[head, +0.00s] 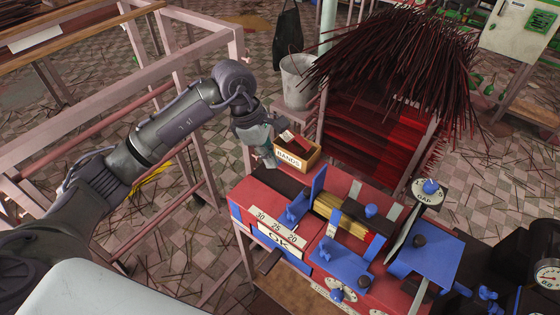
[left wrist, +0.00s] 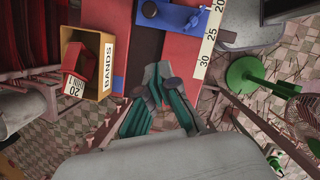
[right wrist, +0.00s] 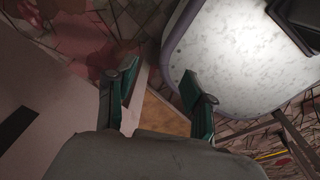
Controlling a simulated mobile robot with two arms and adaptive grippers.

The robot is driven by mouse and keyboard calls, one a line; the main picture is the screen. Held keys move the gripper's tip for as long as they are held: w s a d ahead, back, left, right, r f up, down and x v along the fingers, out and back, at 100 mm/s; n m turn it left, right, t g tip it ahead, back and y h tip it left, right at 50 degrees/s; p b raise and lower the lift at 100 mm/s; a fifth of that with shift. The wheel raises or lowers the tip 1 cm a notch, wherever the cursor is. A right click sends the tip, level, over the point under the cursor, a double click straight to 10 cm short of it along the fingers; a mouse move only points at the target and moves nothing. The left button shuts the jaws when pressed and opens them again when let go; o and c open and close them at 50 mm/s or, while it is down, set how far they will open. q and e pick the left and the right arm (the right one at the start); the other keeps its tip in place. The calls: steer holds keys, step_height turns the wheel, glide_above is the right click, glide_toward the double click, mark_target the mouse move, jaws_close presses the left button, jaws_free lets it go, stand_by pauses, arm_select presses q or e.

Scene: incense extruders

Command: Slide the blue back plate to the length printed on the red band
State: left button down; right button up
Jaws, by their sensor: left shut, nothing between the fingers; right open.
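The blue back plate (head: 318,182) stands upright on the red machine, with a low blue foot (head: 295,209) beside a white scale (head: 277,227) marked 30, 25, 20. Part of the blue assembly shows at the top of the left wrist view (left wrist: 168,14), near the scale (left wrist: 210,35); its exact reading is unclear. A red band (head: 287,136) lies in the BANDS box; its tag (left wrist: 72,87) shows 20. My left gripper (head: 270,162) is shut and empty, above the machine's left end, apart from the plate. My right gripper (right wrist: 157,84) is open and empty, outside the head view.
The wooden BANDS box (head: 301,160) is close beside my left gripper. Yellow sticks (head: 342,217) lie right of the plate. Blue front parts (head: 428,255) and a GAP dial (head: 428,193) stand farther right. A pink frame (head: 215,120) stands at left.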

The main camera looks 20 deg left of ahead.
mark_target(304, 194)
arm_select(q)
steer(key=p+x, duration=0.2)
steer(key=x, duration=0.6)
steer(key=shift+s+d+f+p, duration=0.1)
steer(key=shift+d+f+p, duration=0.1)
steer(key=shift+d+p, duration=0.1)
steer(key=shift+d+f+p, duration=0.1)
steer(key=shift+d+p, duration=0.45)
steer(key=shift+d, duration=0.6)
steer(key=shift+w+d+f, duration=0.2)
steer(key=shift+w+d, duration=0.1)
steer(key=shift+d, duration=0.25)
steer(key=shift+d+f+b, duration=0.25)
steer(key=shift+d+b, duration=0.15)
steer(key=shift+b, duration=0.1)
steer(key=shift+s+d, duration=0.15)
steer(key=shift+d, duration=0.1)
steer(key=shift+s+d+r, duration=0.1)
steer(key=shift+d, duration=0.05)
